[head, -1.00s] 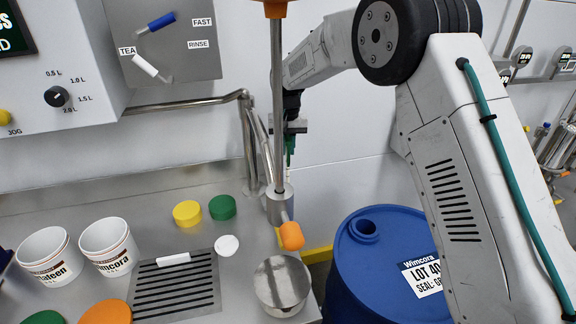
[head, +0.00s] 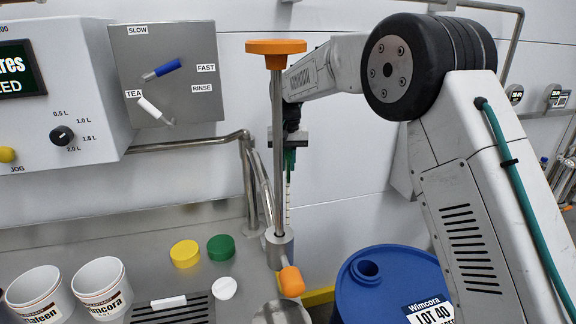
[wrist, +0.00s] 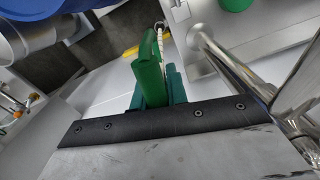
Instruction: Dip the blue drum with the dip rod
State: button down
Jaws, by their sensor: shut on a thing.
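The blue drum (head: 385,290) stands on the floor at the lower right of the head view, with a round open hole in its top and a white label on its side. My gripper (head: 291,140) is shut on the green handle of the dip rod (head: 288,192). The pale, marked rod hangs about upright from the handle, left of and above the drum; its lower end is hidden behind the steel post. The green handle (wrist: 150,72) also fills the middle of the wrist view, with the rod beyond it. A blue shape at that view's upper left is probably the drum.
A steel post (head: 277,150) with an orange knob and orange-tipped lever stands in front of the rod. The counter (head: 140,240) holds white tubs (head: 100,285), a yellow cap (head: 185,254) and a green cap (head: 221,247). A control panel (head: 165,75) is on the wall.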

notch_tip(320, 180, up, 17)
dwell(1.9)
jog(key=shift+r, duration=0.1)
